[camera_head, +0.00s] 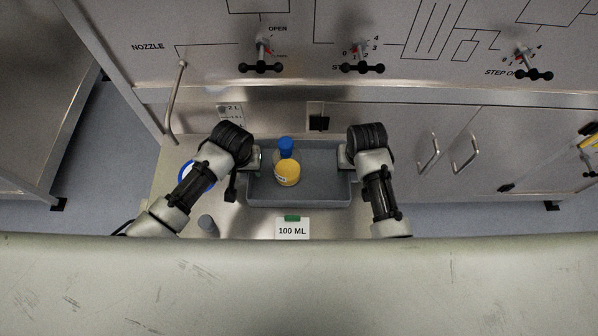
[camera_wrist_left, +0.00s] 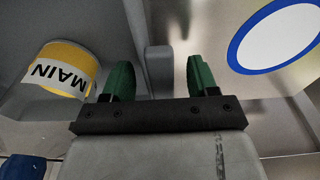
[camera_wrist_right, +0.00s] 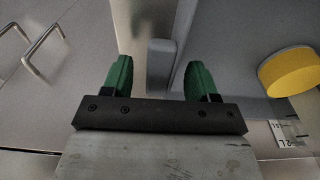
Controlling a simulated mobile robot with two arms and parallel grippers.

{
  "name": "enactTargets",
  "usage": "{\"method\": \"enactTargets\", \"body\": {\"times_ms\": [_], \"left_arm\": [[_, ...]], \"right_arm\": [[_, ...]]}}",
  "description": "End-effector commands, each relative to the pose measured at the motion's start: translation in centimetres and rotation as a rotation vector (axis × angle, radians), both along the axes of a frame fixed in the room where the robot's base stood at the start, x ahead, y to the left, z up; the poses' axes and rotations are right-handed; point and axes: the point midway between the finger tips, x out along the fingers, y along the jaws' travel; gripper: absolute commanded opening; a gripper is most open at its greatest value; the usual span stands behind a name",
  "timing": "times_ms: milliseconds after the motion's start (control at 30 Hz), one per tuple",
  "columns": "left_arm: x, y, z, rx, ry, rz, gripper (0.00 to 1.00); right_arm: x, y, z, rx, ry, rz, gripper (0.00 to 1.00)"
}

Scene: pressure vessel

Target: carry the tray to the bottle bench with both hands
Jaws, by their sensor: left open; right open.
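The grey tray (camera_head: 322,192) lies on a metal bench top in the middle of the head view. Neither wrist view shows finger contact.
A white disc with a blue rim (camera_head: 189,178) lies left, partly behind my left arm. A small grey cylinder (camera_head: 208,225) and a 100 ML card (camera_head: 292,230) are at the front. A panel with knobs (camera_head: 261,66) rises behind. Cabinet doors with handles (camera_head: 428,152) stand right.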

Motion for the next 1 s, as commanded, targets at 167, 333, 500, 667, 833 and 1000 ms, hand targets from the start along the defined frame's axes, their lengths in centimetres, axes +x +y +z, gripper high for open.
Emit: {"method": "enactTargets", "body": {"times_ms": [167,333,500,667,833,1000], "left_arm": [[0.07,0.00,-0.58,0.000,0.000,0.000,0.59],[0.07,-0.01,-0.58,0.000,-0.001,0.000,0.59],[0.07,-0.01,-0.56,0.000,-0.001,0.000,0.41],[0.07,-0.01,-0.55,0.000,0.000,0.000,0.16],[0.08,0.00,-0.54,0.000,-0.001,0.001,0.00],[0.14,0.01,-0.46,0.000,-0.002,0.003,0.00]], "right_arm": [[0.08,-0.02,-0.57,0.000,-0.001,-0.001,0.59],[0.08,-0.02,-0.57,0.000,-0.001,-0.001,0.59],[0.08,-0.01,-0.55,0.000,0.000,0.000,0.41],[0.08,0.00,-0.54,0.000,0.000,0.000,0.16],[0.07,0.01,-0.55,0.000,0.000,0.001,0.00],[0.08,0.03,-0.47,0.001,-0.001,0.002,0.00]]}}
